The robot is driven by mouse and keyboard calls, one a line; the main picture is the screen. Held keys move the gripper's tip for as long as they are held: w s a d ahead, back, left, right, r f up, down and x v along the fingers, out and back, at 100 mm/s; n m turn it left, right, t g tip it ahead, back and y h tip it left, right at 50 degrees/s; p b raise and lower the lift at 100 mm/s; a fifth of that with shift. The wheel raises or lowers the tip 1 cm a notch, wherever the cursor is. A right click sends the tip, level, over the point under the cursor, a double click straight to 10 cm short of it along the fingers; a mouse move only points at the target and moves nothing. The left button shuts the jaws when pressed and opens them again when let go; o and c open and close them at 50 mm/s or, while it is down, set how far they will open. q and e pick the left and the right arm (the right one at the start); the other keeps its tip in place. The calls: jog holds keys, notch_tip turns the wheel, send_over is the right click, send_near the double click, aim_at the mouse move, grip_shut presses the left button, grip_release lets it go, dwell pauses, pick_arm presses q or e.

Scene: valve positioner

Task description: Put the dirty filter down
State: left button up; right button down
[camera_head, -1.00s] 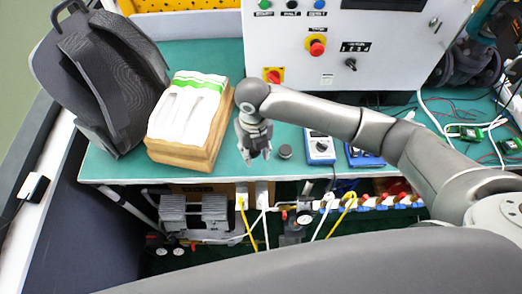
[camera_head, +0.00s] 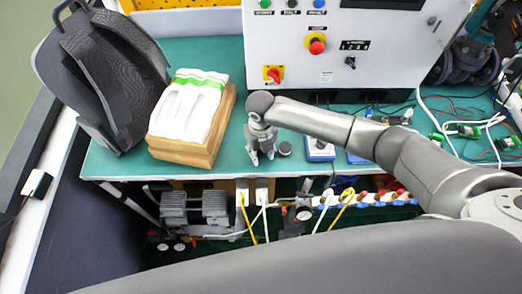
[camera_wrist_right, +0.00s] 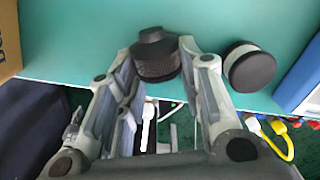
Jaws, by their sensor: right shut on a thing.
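My right gripper (camera_head: 262,160) points down over the front part of the green bench top, just left of a small dark round puck-shaped part (camera_head: 285,148). In the right wrist view, my gripper (camera_wrist_right: 155,70) is shut on a dark filter (camera_wrist_right: 155,60), a short cylinder with a ribbed or mesh side and a narrower top. The puck-shaped part (camera_wrist_right: 249,68) stands apart to its right. The held filter is mostly hidden in the head view. I cannot tell whether it touches the bench. My left gripper is not in view.
A blue and white meter (camera_head: 319,149) lies to the right. A control cabinet (camera_head: 350,55) stands behind. The bench's front edge is close.

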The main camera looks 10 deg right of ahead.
aim_at(261, 152)
jog(key=c, duration=1)
grip_release()
jog(key=shift+r, duration=0.25)
notch_tip(261, 152, up, 12)
jog(key=shift+f+b, duration=0.1)
jog(key=shift+b, duration=0.6)
jog(key=shift+s+f, duration=0.1)
